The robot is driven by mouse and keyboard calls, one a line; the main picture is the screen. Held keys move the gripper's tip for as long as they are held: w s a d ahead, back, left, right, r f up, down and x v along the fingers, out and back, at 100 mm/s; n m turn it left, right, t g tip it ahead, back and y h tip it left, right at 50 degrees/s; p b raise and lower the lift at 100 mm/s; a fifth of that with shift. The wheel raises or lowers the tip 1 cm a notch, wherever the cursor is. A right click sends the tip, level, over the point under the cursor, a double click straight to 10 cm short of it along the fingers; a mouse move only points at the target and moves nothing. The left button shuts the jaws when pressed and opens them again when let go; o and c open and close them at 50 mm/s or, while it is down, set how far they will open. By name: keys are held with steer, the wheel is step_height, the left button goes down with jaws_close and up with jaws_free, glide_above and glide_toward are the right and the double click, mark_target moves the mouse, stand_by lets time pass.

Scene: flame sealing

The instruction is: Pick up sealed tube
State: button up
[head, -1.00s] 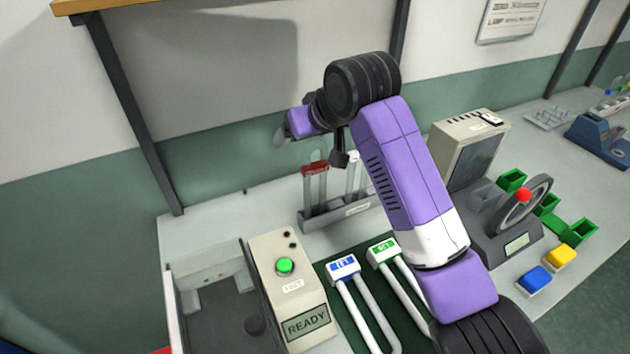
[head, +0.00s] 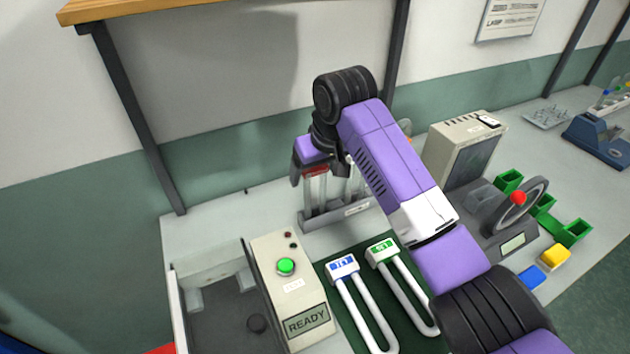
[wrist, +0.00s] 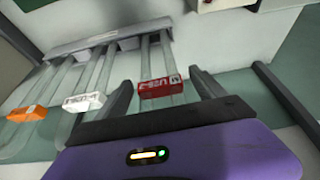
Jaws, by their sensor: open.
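Glass tubes with coloured label blocks stand in a grey rack (head: 345,212) at the back of the bench. The tube with the red label (head: 316,170) is at the rack's left end. In the wrist view, the red-labelled tube (wrist: 160,87) lies between the two fingers of my gripper (wrist: 162,84), with a gap on each side. Tubes with a white label (wrist: 84,102) and an orange label (wrist: 27,113) stand beside it. My gripper (head: 317,163) is open and empty above the rack. I cannot tell from the labels which tube is sealed.
A green mat in front holds U-shaped tubes with a blue label (head: 342,266) and a green label (head: 381,250). A box with a green button (head: 286,266) reads READY. A beige machine (head: 464,150) stands right of the rack.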

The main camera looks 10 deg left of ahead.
steer(key=shift+w+f, duration=0.1)
steer(key=shift+f, duration=0.3)
steer(key=shift+c, duration=0.2)
steer(key=shift+a, duration=0.1)
steer(key=c, duration=1.5)
steer(key=shift+r, duration=0.15)
